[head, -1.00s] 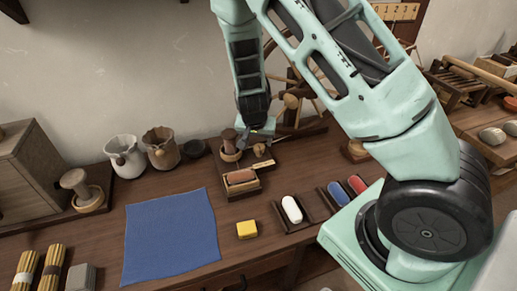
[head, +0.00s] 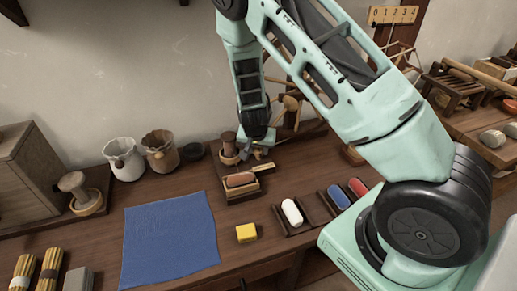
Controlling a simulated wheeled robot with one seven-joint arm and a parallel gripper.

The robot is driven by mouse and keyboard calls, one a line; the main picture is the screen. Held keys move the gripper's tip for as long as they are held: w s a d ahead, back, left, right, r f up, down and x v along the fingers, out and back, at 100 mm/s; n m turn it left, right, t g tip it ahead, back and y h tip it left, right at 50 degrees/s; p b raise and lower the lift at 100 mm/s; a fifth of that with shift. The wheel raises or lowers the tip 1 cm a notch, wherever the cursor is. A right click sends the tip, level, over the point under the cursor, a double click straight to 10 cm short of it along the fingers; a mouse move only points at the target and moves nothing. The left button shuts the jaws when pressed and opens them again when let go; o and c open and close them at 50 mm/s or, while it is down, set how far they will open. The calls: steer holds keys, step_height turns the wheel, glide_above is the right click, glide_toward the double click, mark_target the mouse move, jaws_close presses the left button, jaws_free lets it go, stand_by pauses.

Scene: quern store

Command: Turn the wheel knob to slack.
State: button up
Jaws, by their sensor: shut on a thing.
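My gripper (head: 258,151) reaches down at the foot of the wooden spinning wheel (head: 294,107) near the wall. It is shut on the small wooden wheel knob, which is mostly hidden between and behind the fingers. A small pale plate (head: 263,166) lies on the dark base just in front of the knob. Any marking on it is too small to read. My arm covers much of the wheel. How far the knob is turned cannot be told.
A wooden post in a round cup (head: 229,147) stands close left of my gripper. A tray with a brown roll (head: 240,180) is in front. A blue cloth (head: 170,243), a yellow block (head: 246,233) and a white roll (head: 291,213) lie nearer. Two pouches (head: 160,151) stand left.

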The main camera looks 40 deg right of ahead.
steer(key=shift+n+b, duration=0.3)
steer(key=shift+d+f+n+t+y+b, duration=0.15)
steer(key=shift+n+t+y+b, duration=0.2)
steer(key=shift+n+b, duration=0.5)
steer(key=n+y+b, duration=0.1)
steer(key=n, duration=0.1)
steer(key=shift+s+n+t, duration=0.1)
steer(key=shift+n+t, duration=0.15)
steer(key=shift+n, duration=0.1)
steer(key=shift+d+r+n+y, duration=0.15)
steer(key=shift+n+y, duration=0.6)
steer(key=shift+n, duration=1.25)
steer(key=o, duration=1)
steer(key=shift+c, duration=0.2)
